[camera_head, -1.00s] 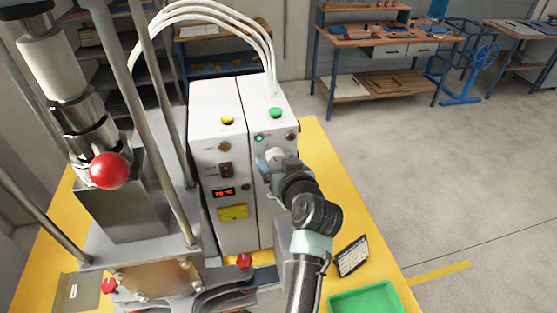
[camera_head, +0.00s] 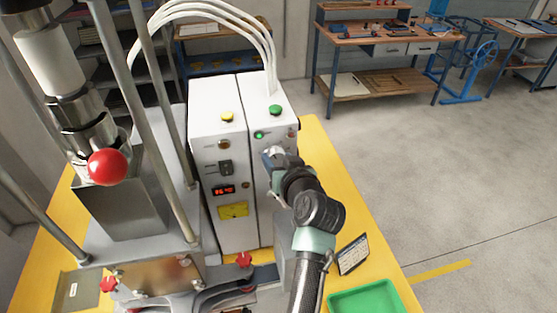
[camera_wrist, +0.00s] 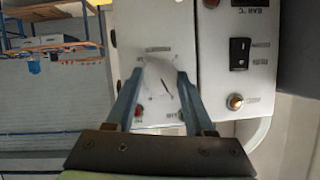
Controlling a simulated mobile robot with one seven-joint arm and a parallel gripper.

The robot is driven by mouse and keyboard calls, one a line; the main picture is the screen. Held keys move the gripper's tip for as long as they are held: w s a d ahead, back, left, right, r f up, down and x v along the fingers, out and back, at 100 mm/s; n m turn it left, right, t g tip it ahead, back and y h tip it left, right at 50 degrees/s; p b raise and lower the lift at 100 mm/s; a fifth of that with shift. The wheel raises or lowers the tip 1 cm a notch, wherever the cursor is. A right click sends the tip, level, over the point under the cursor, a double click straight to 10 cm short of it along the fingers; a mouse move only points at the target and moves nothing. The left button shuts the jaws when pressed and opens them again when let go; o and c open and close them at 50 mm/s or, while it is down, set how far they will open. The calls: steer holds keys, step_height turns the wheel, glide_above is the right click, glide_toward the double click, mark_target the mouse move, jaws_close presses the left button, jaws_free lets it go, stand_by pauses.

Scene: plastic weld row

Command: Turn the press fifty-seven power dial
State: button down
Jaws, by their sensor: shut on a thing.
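The power dial (camera_wrist: 160,84) is a pale round knob with a dark pointer line, on the front of the right white cabinet (camera_head: 258,190). In the wrist view my gripper (camera_wrist: 158,80) has its two blue-grey fingers on either side of the dial, shut on it. In the head view my gripper (camera_head: 273,156) meets the upper front of that cabinet, and my arm hides most of the dial. The pointer looks tilted in the wrist view; the scale marks around it are too small to read.
A press with a red ball knob (camera_head: 108,167) stands at left. A green tray (camera_head: 366,300) and a calculator-like pad (camera_head: 353,255) lie at right.

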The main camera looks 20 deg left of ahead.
steer(key=m+b, duration=0.1)
steer(key=m+y+b, duration=0.1)
steer(key=b, duration=0.1)
steer(key=shift+w+d+f+g, duration=0.15)
steer(key=shift+f+g, duration=0.1)
steer(key=shift+g, duration=0.15)
steer(key=m+y+b, duration=0.2)
steer(key=m, duration=0.1)
steer(key=shift+b, duration=0.35)
steer(key=m+y+b, duration=0.1)
steer(key=m+b, duration=0.2)
steer(key=shift+d+f+g+y, duration=0.1)
steer(key=shift+f+g+y, duration=0.05)
steer(key=shift+g+y, duration=0.25)
steer(key=shift+m+y+b, duration=0.8)
steer(key=shift+m+b, duration=0.15)
steer(key=shift+m, duration=0.85)
steer(key=shift+c, duration=1.4)
jaws_free()
steer(key=shift+t, duration=0.4)
